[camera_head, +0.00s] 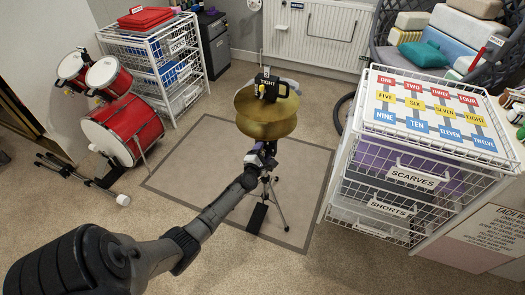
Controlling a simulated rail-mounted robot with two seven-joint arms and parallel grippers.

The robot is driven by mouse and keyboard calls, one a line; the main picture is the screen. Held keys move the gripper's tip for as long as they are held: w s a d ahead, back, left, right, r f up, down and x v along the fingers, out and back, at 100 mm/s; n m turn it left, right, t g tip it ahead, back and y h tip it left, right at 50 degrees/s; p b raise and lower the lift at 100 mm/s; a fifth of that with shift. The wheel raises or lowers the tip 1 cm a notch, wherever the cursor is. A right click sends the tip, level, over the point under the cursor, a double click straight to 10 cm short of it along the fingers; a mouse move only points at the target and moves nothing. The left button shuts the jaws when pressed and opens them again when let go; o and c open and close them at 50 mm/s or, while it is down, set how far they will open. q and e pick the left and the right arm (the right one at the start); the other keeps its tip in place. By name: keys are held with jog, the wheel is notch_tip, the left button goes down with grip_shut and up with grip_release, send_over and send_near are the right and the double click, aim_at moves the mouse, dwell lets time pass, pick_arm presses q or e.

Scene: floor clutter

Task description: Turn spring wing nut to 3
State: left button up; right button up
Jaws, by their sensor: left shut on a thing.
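A brass hi-hat cymbal pair (265,118) sits on a tripod stand (279,206) in the middle of the floor. A black label reading "TIGHT" (268,80) stands above the cymbals, with a small yellow part by it. My left arm reaches in from the bottom left. My left gripper (262,152) is at the stand just below the cymbals and is shut on a small part there. I cannot make out the wing nut itself; the gripper and cymbals cover that spot. My right gripper is not in view.
Red drums (122,128) stand at the left. A white wire drawer rack (165,65) is behind them. A wire drawer unit (405,185) with a number chart on top stands close at the right. A flat mat (185,170) lies under the stand; the carpet around it is mostly clear.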

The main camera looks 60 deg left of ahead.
pick_arm(q)
jog(key=m+p, duration=0.2)
jog(key=m, duration=0.4)
jog(key=shift+p, duration=0.4)
jog(key=m+p, duration=0.2)
jog(key=m, duration=0.4)
jog(key=shift+m+p, duration=0.3)
jog(key=shift+p, duration=0.05)
jog(key=m+p, duration=0.1)
jog(key=m, duration=0.4)
jog(key=shift+m+p, duration=0.3)
jog(key=shift+p, duration=0.1)
jog(key=shift+m+p, duration=0.45)
jog(key=shift+m, duration=2.05)
jog(key=o, duration=0.9)
jog(key=shift+f, duration=0.1)
